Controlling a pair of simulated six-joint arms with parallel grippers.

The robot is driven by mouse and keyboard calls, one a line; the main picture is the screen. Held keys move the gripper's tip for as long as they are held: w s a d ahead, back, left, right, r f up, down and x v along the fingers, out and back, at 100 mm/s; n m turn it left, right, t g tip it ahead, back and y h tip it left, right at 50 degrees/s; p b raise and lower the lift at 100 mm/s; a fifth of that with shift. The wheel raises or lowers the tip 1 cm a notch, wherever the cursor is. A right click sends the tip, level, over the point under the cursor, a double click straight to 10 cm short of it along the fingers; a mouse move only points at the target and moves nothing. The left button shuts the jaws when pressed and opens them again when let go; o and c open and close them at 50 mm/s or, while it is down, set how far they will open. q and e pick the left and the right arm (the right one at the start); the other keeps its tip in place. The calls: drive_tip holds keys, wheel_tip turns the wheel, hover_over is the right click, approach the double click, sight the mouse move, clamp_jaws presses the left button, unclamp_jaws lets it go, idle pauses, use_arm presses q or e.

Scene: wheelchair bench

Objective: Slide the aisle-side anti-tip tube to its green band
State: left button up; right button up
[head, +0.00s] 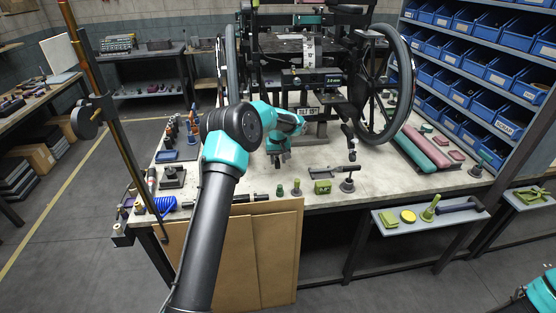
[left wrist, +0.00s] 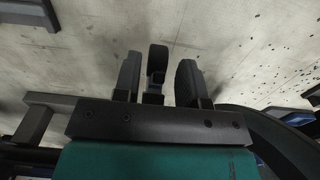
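The wheelchair (head: 310,75) stands on the bench with its large wheels at either side. My left gripper (head: 279,160) is low under the chair's frame, pointing down over the bench top. In the left wrist view its two fingers (left wrist: 157,82) are apart. A dark tube end with a black roller (left wrist: 158,57), seemingly an anti-tip tube, shows between them, with a gap on each side. Another dark tube with a small wheel (head: 349,153) hangs to the right of the gripper. I cannot make out a green band. My right gripper is out of view.
The bench top (head: 235,192) has small loose parts along its front edge, including a green block (head: 322,187) and a dark stand (head: 347,185). Blue bins (head: 490,70) fill the right rack. Pink and green pads (head: 425,148) lie right of the chair.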

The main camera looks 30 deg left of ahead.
use_arm(q)
drive_tip(key=shift+f, duration=0.1)
drive_tip(key=shift+c, duration=0.4)
clamp_jaws()
